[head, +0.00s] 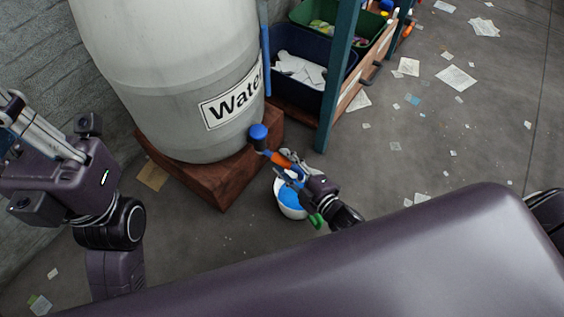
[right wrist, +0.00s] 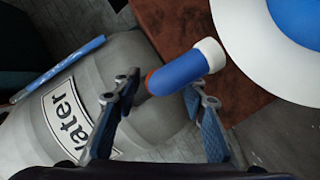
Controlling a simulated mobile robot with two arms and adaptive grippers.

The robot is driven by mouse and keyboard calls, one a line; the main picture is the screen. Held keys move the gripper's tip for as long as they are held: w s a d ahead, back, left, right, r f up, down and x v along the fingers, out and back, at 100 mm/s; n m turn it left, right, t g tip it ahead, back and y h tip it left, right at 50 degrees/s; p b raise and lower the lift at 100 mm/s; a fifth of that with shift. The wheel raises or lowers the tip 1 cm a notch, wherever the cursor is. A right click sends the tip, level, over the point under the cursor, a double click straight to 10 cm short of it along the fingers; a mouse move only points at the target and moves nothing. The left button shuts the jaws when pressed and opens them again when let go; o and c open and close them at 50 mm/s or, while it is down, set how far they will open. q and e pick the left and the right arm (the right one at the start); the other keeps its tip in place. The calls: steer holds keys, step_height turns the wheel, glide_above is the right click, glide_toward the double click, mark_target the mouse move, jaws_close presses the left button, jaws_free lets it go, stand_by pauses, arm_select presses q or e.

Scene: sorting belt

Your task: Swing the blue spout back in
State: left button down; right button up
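The blue spout (head: 259,134) sticks out low on the grey water tank (head: 170,70), with an orange part beside it. In the right wrist view the spout (right wrist: 180,72) shows blue with a white end and an orange ring. My right gripper (head: 284,163) is at the spout. Its fingers are spread apart; the right finger's tip overlaps the spout and the left finger is clear of it. I cannot tell whether it touches. My left gripper (head: 35,130) is at the left edge, away from the spout, its fingertips unclear.
A white bucket (head: 279,201) with blue inside stands on the floor below my right gripper. The tank stands on a brown wooden base (head: 222,190). A teal rack post (head: 334,90) and a dark blue bin (head: 312,104) are close behind. Paper scraps litter the open floor at right.

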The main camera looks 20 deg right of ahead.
steer(key=shift+w+a+f, duration=0.1)
steer(key=shift+w+a, duration=0.15)
steer(key=shift+w, duration=0.35)
jaws_close()
